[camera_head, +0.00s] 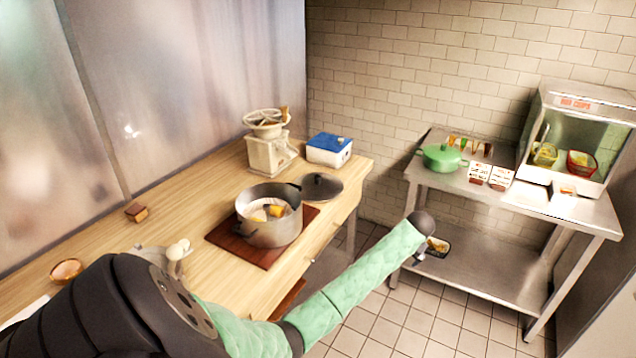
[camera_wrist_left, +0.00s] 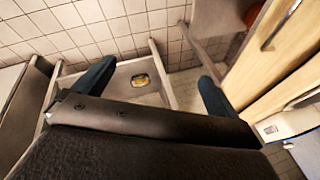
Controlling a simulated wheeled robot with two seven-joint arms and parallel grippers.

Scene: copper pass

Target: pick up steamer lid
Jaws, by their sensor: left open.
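A dark round lid with a knob (camera_head: 322,186) lies on the wooden counter, close to the right side of a grey pot (camera_head: 276,232). I take it for the steamer lid. The pot stands on a brown board, uncovered, with yellow and pale pieces inside. My left arm reaches across to the right, past the counter's front edge. My left gripper (camera_head: 419,256) is small and partly hidden by its wrist in the head view, well right of the lid. In the left wrist view its fingers (camera_wrist_left: 156,72) are spread and empty. The lid is not visible there. My right gripper is not in view.
A blue-topped white box (camera_head: 329,149) and a cream hand-wheel grinder (camera_head: 268,153) stand behind the pot. A steel table (camera_head: 520,208) at the right holds a green pot (camera_head: 442,158) and a glass warmer (camera_head: 577,135). Tiled floor lies between.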

